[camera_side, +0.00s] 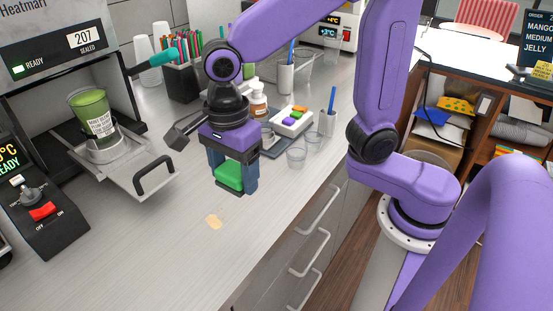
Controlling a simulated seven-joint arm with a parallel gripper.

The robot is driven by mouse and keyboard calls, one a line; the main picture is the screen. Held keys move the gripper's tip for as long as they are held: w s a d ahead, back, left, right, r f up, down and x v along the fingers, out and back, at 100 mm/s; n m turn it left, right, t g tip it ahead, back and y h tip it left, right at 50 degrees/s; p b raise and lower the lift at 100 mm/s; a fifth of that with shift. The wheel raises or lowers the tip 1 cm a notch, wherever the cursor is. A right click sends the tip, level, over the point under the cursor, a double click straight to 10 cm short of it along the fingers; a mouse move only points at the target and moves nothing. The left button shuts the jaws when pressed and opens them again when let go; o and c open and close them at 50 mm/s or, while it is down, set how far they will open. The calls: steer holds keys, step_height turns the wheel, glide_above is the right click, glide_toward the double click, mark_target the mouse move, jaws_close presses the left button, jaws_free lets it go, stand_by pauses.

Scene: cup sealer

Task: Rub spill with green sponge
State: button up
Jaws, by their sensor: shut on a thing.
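My gripper (231,178) is shut on the green sponge (229,175) and points down. The sponge is a bright green block between the two dark fingers. It appears to be above the counter, though its exact height is hard to tell. The spill (214,222) is a small pale tan patch on the grey counter (150,235), below and slightly left of the sponge in the picture. The spill is not covered by the gripper or sponge.
The cup sealer tray (125,165) with a green cup (95,115) stands at the left. A dark tray (291,144) with bottles and small cups lies behind and right of my gripper. Drawer handles (313,245) line the counter's front. The counter around the spill is clear.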

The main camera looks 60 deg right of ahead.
glide_above(207, 217)
steer(key=s, duration=0.1)
step_height(207, 217, down, 3)
steer(key=shift+w+a+f, duration=0.1)
steer(key=shift+a+f, duration=0.05)
steer(key=shift+f, duration=0.95)
steer(key=shift+w+a+f, duration=0.1)
steer(key=shift+w+f, duration=0.05)
steer(key=shift+f, duration=1)
steer(key=shift+w+a+f, duration=0.1)
steer(key=shift+a+f, duration=0.05)
steer(key=shift+f, duration=0.95)
steer(key=shift+s+f, duration=0.6)
steer(key=shift+f, duration=0.25)
steer(key=shift+c, duration=0.3)
steer(key=shift+s, duration=1.4)
steer(key=shift+w, duration=1.8)
steer(key=shift+w+d, duration=0.15)
steer(key=shift+w, duration=0.15)
steer(key=shift+s+d, duration=0.15)
steer(key=shift+d, duration=0.25)
steer(key=shift+s+a, duration=0.15)
steer(key=shift+s, duration=1.9)
steer(key=shift+w, duration=2.2)
step_height(207, 217, up, 8)
